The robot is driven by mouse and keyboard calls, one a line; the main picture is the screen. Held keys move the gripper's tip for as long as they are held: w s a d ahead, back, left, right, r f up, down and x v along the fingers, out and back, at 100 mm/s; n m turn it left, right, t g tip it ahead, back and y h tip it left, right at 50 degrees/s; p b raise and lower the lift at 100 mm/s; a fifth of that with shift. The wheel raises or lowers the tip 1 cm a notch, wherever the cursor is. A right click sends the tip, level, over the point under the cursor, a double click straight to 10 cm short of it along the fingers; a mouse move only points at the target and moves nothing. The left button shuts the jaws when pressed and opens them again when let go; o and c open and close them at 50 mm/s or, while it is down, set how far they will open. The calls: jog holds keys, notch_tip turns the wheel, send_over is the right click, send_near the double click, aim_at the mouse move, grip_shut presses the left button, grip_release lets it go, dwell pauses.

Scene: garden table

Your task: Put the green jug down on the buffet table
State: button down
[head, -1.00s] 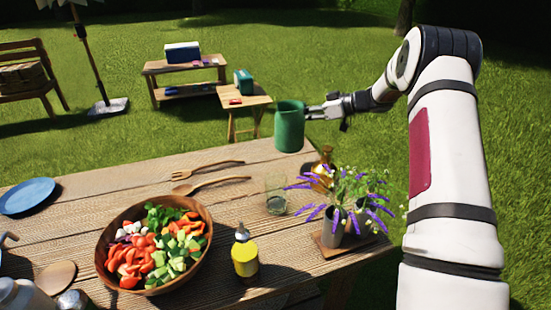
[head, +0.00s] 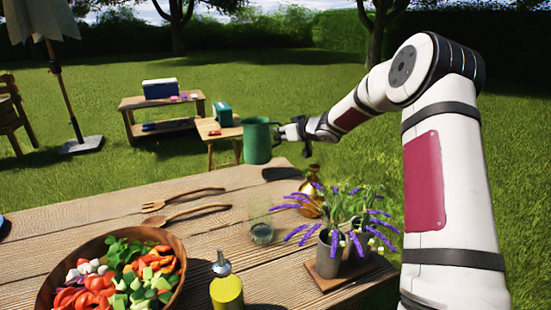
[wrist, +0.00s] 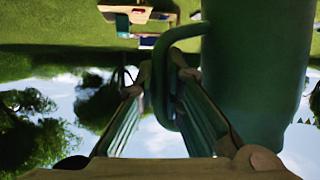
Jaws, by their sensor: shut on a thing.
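The green jug (head: 256,143) is held upright in the air at the far edge of the large wooden plank table with food on it, the buffet table (head: 100,205). A dark shadow lies on the planks near that far right corner. My gripper (head: 288,132) comes from the right and is shut on the jug's handle. In the wrist view the jug's body (wrist: 258,70) fills the right side, and its handle (wrist: 165,50) passes between my fingers (wrist: 160,75). The jug's base is not visible in the wrist view.
A glass (head: 261,231), a brass-coloured vase (head: 311,200) and flower pots (head: 345,248) stand at the right. Wooden servers (head: 185,197), a salad bowl (head: 165,300) and a yellow bottle (head: 227,292) are further left. Small tables (head: 215,130) stand behind on grass.

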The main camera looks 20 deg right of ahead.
jog(key=shift+f+b, duration=1.15)
jog(key=shift+f, duration=1.6)
jog(key=shift+f, duration=0.15)
jog(key=c, duration=1.7)
grip_release()
jog(key=shift+s+d+r, duration=0.1)
jog(key=shift+s+r, duration=0.05)
jog(key=shift+r, duration=0.05)
jog(key=p+v, duration=0.2)
jog(key=v, duration=0.9)
jog(key=shift+s+r+p, duration=0.2)
jog(key=shift+s+p, duration=0.1)
jog(key=shift+p, duration=0.05)
